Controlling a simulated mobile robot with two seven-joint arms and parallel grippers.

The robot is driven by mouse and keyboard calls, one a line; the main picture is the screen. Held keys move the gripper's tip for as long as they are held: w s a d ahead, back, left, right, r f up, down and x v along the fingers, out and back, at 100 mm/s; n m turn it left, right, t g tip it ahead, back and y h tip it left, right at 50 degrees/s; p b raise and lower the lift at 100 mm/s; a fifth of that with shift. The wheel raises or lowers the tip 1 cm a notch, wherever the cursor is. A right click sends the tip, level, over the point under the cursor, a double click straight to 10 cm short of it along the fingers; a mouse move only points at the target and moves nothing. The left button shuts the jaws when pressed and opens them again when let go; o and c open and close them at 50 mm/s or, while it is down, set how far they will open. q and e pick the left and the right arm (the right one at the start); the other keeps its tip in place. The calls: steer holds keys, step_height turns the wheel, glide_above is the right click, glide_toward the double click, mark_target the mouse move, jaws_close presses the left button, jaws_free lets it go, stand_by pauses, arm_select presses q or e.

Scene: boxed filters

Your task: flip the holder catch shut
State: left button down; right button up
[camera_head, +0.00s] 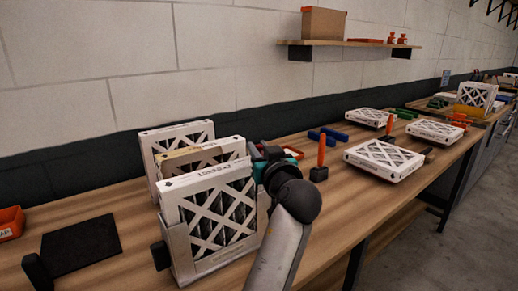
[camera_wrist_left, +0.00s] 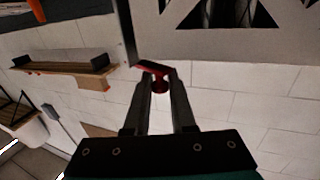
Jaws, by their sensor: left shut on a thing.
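A light grey holder (camera_head: 184,258) stands on the bench and has a white boxed filter (camera_head: 222,212) with a diamond lattice front upright in it. My left gripper (camera_head: 262,153) is at the holder's right side, partly hidden behind my own arm. In the left wrist view, the fingertips of my left gripper (camera_wrist_left: 161,79) are closed around the stem of a small red catch (camera_wrist_left: 157,68). The catch is beside the edge of a pale panel with dark lattice openings (camera_wrist_left: 225,35). The catch is hidden in the head view, and its exact angle is hard to tell. My right gripper is not in view.
More boxed filters stand upright behind the holder (camera_head: 178,135). Flat filters (camera_head: 383,158) lie to the right, near an orange-handled tool (camera_head: 321,152). A black mat (camera_head: 82,246) and orange bin (camera_head: 10,222) are at the left. A shelf (camera_head: 350,43) hangs on the wall.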

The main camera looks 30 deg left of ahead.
arm_select(q)
steer(key=shift+w+a+r+m+t+h+p, duration=0.1)
steer(key=shift+a+m+t+h+p, duration=0.2)
steer(key=shift+m+t+h+p, duration=0.65)
steer(key=shift+s+a+f+m+t+h+p, duration=0.1)
steer(key=shift+a+m+t+h+p, duration=0.2)
steer(key=shift+m+t+h+p, duration=0.85)
steer(key=shift+w+a+r+m+h+p, duration=0.1)
steer(key=shift+a+m+h+p, duration=0.15)
steer(key=shift+h+p, duration=0.9)
steer(key=shift+w+a+m+t+h+p, duration=0.1)
steer(key=shift+a+m+t+h+p, duration=0.2)
steer(key=shift+p, duration=0.7)
steer(key=shift+d, duration=0.1)
steer(key=c, duration=0.7)
jaws_free()
steer(key=v, duration=1.5)
steer(key=shift+d, duration=0.1)
